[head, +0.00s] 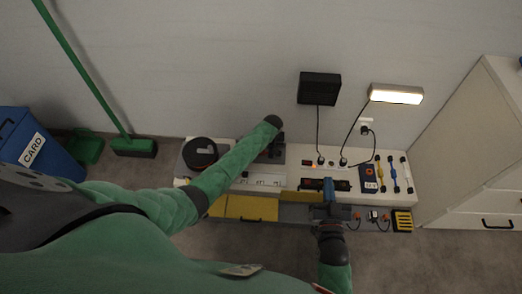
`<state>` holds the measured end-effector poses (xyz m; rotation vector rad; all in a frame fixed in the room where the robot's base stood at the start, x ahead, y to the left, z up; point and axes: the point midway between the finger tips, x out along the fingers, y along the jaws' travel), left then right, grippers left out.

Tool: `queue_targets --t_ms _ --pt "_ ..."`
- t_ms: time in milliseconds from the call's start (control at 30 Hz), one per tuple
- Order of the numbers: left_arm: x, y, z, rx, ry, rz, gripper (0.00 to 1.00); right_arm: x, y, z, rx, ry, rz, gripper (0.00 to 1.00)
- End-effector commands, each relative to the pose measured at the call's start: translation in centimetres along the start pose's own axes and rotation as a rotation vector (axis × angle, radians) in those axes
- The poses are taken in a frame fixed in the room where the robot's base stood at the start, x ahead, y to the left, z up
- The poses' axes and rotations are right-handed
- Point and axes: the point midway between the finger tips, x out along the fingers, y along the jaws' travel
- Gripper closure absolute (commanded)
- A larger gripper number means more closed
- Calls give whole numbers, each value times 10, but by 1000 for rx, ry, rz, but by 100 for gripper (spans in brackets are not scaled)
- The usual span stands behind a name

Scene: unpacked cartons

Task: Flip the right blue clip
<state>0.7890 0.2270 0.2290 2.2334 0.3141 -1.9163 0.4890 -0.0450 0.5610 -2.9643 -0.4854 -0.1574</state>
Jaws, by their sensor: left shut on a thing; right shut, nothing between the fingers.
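A narrow blue piece (329,187) stands at the tip of my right gripper, over a black strip with red marks (342,185) on the white bench. It may be the right blue clip, but I cannot tell which way it is turned. My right gripper (329,205) comes up from the bottom and is shut with nothing between its fingers. My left gripper (275,150) is at the back of the bench, left of the middle. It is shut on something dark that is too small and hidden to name. A second blue clip cannot be made out.
On the white bench (290,178), a round black item (200,153) is at left. A blue device with an orange dial (369,176) and yellow and blue tools are at right. A lit lamp (397,94) hangs on the wall. A white cabinet (470,150) stands at right.

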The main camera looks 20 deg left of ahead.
Motion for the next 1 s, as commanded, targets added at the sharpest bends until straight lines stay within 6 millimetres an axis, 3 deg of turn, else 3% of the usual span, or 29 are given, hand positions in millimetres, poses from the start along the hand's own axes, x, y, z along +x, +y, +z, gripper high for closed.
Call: queue_targets --t_ms 800,833,867,1000 --pt "20 0 16 1 -9 -2 97 0 0 2 0 0 0 100" --pt "20 0 17 1 -9 -2 75 0 0 2 0 0 0 100" --pt "20 0 17 1 -9 -2 69 0 0 2 0 0 0 100" --pt "19 0 16 1 -7 -1 67 0 0 2 0 0 0 100"
